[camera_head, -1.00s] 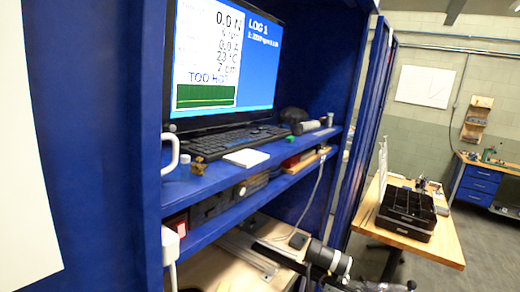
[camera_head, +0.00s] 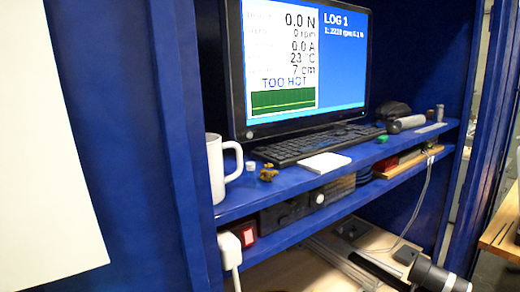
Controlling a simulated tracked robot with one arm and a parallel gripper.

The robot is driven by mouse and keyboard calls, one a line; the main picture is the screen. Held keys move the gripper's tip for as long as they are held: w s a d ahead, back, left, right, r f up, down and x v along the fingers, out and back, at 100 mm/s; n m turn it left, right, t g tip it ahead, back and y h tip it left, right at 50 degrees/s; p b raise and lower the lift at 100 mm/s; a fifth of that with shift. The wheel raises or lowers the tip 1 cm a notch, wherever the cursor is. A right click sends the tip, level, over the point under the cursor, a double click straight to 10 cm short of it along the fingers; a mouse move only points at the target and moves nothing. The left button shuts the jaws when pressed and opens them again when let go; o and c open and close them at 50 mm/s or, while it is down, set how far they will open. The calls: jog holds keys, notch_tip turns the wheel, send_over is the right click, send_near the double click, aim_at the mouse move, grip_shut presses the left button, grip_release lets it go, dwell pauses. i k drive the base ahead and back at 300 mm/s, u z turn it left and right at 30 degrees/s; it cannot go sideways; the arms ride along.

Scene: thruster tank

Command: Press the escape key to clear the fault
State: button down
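A black keyboard (camera_head: 318,144) lies on the blue shelf in front of the monitor (camera_head: 305,65). The escape key is too small to make out; the keyboard's left end is near the small brown object. The monitor reads 0.0 N, 0 rpm, 0.0 A, 23 °C, 7 cm and "TOO HOT" on the left, and "LOG 1" with one line on the right. My gripper is not recognisable in this view. A black and grey cylindrical part (camera_head: 437,275) shows at the lower right; I cannot tell what it is.
A white mug (camera_head: 217,170) stands at the shelf's left end. A small brown object (camera_head: 268,173) and a white pad (camera_head: 320,163) lie in front of the keyboard. A red switch (camera_head: 248,235) is below the blue shelf (camera_head: 285,186). A blue cabinet wall (camera_head: 135,120) closes the left.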

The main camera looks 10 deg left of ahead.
aim_at(261, 148)
jog(key=z, duration=0.1)
jog(key=i, duration=1)
jog(key=u, duration=0.1)
